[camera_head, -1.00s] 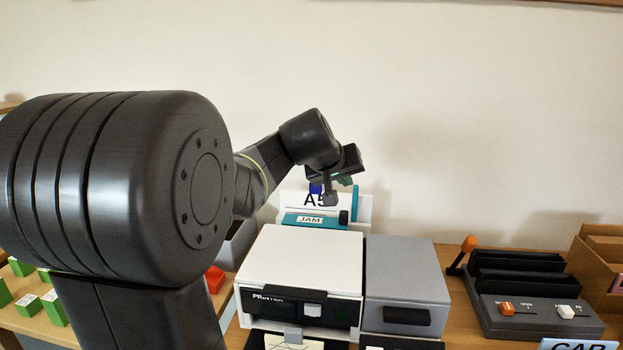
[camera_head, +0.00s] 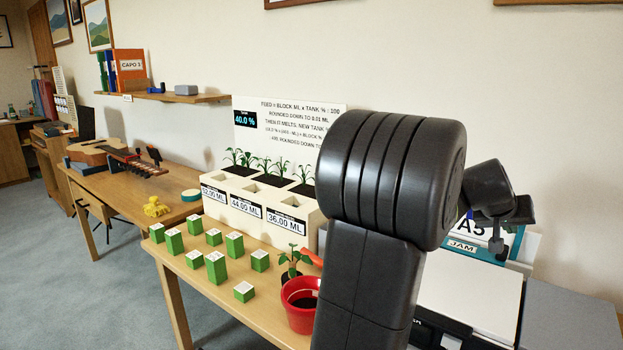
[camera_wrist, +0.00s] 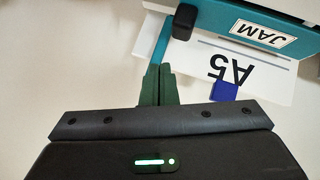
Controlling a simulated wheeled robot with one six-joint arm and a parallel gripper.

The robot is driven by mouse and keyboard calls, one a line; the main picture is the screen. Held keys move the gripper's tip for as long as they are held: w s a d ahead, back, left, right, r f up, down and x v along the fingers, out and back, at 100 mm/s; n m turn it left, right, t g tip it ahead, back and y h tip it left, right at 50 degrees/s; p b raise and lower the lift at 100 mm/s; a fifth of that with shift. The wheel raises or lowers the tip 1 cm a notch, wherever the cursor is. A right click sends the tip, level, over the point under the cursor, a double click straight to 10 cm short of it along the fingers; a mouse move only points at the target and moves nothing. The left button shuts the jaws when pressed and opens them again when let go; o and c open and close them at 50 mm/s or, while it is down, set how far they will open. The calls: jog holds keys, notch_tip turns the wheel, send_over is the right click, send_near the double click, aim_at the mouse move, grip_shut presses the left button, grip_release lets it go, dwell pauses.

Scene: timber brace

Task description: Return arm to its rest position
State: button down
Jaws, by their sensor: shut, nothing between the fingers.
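My arm stands large and dark in the right half of the head view, bent at the elbow. Its wrist end hangs in front of the paper tray of the printer. In the wrist view my gripper (camera_wrist: 158,70) has its two dark green fingers closed together with nothing between them. It is above and in front of the white A5 sheet (camera_wrist: 225,65) and the teal JAM panel (camera_wrist: 262,30), apart from both as far as I can tell. The JAM panel also shows in the head view (camera_head: 463,247). The fingertips are hard to make out there.
The white printer (camera_head: 470,295) is right of my arm, with a grey unit (camera_head: 570,320) beside it. A guitar (camera_head: 100,152) lies on a farther table.

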aim_at(500, 263)
jog(key=shift+w+d+f+b, duration=0.15)
jog(key=shift+f+b, duration=0.65)
jog(key=shift+f, duration=1.05)
